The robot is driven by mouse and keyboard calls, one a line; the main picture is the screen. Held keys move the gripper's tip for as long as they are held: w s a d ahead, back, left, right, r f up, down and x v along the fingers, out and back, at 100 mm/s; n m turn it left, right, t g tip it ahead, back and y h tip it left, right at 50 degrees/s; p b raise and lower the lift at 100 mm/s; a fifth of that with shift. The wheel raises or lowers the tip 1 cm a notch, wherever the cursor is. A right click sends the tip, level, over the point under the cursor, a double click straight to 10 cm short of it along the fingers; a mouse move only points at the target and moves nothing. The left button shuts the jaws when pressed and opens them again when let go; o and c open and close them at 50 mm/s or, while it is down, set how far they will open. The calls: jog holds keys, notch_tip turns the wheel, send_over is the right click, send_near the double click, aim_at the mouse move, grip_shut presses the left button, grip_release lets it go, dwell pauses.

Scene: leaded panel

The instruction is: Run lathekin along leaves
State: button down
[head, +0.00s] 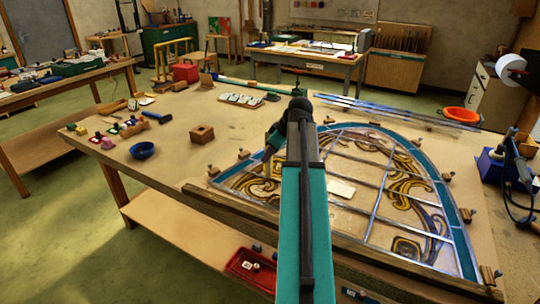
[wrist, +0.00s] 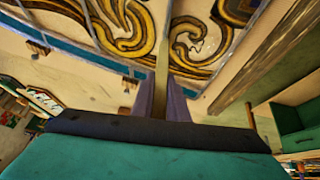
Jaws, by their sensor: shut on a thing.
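My gripper (head: 270,154) is over the left part of the arched leaded panel (head: 374,214). In the wrist view my gripper's fingers (wrist: 162,102) are shut on a thin pale wooden stick, the lathekin (wrist: 162,70). It also shows small in the head view (head: 267,171), pointing down at the panel. I cannot tell whether its tip touches a lead strip. The panel has grey lead lines, yellow-brown scroll glass and a blue border. My arm hides part of its middle and left side.
Wooden blocks hold the panel's edges, with a wooden batten (head: 340,236) along its front. A blue bowl (head: 143,150), a wooden block (head: 202,134) and small tools lie on the left. Lead strips (head: 395,110) lie behind. An orange bowl (head: 461,116) is at back right.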

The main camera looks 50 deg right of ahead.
jog(key=shift+w+a, duration=0.25)
jog(key=shift+w, duration=0.75)
jog(key=shift+w+a, duration=0.2)
jog(key=shift+w, duration=0.85)
jog(key=shift+w, duration=0.15)
jog(key=shift+w+a+f, duration=0.1)
jog(key=shift+w+a, duration=0.2)
jog(key=shift+w, duration=0.55)
jog(key=shift+w, duration=0.1)
jog(key=shift+w+a, duration=0.25)
jog(key=shift+w, duration=0.75)
jog(key=shift+w, duration=0.15)
jog(key=shift+w+a, duration=0.25)
jog(key=shift+w, duration=0.65)
